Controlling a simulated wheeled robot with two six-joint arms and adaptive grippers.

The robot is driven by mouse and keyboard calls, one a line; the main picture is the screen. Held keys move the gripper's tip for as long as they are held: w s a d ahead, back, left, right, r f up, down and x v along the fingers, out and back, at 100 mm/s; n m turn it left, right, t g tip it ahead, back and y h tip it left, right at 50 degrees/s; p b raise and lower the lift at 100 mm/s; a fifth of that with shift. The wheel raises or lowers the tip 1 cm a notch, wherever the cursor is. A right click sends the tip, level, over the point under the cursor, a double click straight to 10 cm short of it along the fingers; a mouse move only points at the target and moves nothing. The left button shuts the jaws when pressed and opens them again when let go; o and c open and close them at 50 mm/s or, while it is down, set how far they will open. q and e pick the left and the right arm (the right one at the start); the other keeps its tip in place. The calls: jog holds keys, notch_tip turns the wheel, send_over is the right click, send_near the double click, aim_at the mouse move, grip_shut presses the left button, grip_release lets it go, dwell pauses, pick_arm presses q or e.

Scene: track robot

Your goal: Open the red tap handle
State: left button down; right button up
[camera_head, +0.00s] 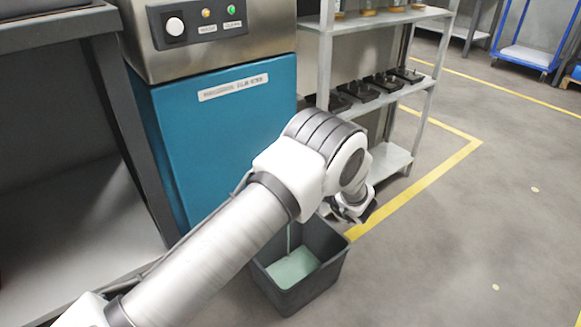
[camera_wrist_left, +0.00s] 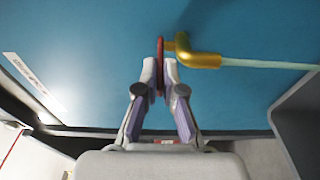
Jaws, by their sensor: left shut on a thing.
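In the left wrist view, the red tap handle (camera_wrist_left: 160,52) stands edge-on between the fingertips of my left gripper (camera_wrist_left: 160,76), which is shut on it. The brass tap (camera_wrist_left: 198,60) sticks out from the blue cabinet front beside the handle. A pale green stream (camera_wrist_left: 265,64) runs from its spout. In the head view my arm hides the tap and handle, and only a dark part of my left gripper (camera_head: 358,210) shows past the wrist. The stream (camera_head: 289,238) falls into a dark grey bin (camera_head: 335,268) holding pale green liquid. My right gripper is not in view.
The blue cabinet (camera_head: 215,120) with a steel top panel stands behind my arm. A grey metal shelf (camera_head: 400,95) with dark parts stands to its right, and a dark-framed bench (camera_head: 60,35) to its left. The floor at the right is clear, with yellow lines.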

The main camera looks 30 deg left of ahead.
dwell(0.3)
pick_arm(q)
jog(key=c, duration=1.3)
grip_release()
jog(key=shift+a, duration=0.1)
jog(key=v, duration=0.8)
